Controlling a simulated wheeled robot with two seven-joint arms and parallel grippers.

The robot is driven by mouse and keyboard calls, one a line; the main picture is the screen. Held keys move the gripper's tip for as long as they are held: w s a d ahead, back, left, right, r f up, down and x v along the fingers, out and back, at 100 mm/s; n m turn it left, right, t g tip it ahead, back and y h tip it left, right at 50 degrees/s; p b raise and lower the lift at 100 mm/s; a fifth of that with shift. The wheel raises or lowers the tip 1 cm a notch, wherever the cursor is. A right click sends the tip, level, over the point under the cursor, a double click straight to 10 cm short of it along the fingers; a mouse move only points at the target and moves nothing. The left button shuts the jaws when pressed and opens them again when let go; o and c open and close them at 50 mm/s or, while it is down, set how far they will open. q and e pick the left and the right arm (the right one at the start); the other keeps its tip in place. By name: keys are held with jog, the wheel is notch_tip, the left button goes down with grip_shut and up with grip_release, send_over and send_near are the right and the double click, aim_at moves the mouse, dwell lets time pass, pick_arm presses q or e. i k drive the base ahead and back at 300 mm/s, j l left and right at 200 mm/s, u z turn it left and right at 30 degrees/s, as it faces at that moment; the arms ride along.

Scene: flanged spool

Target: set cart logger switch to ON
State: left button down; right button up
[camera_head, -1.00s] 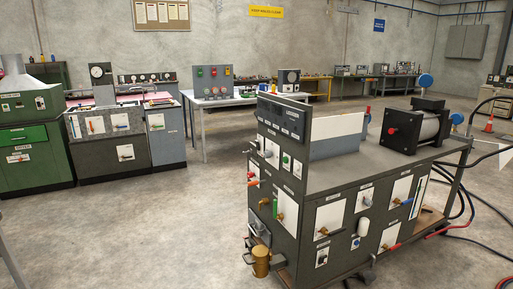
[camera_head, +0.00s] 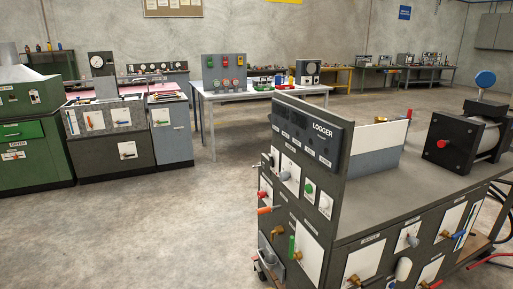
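The dark grey cart (camera_head: 385,200) stands at the right, closer to me than anything else. Its upright end panel carries a black strip (camera_head: 310,128) with the word LOGGER and several small labels. Below the strip are a grey lever on a white plate (camera_head: 289,173), a green button (camera_head: 309,189) and a pale knob (camera_head: 325,204). I cannot tell which small control is the logger switch, nor its position. Neither of my grippers is in view.
On the cart top are a white and grey box (camera_head: 375,149) and a black-framed cylinder (camera_head: 467,137). Valve handles, one a red lever (camera_head: 263,194), stick out from the cart's sides. Green (camera_head: 30,145) and grey cabinets (camera_head: 110,140) stand left. Open concrete floor (camera_head: 160,225) lies between.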

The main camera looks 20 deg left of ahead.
aim_at(271, 162)
jog(key=i+j+u, duration=0.1)
jog(key=i, duration=0.7)
jog(key=i+j+u, duration=0.1)
jog(key=i+j, duration=0.15)
jog(key=i, duration=0.55)
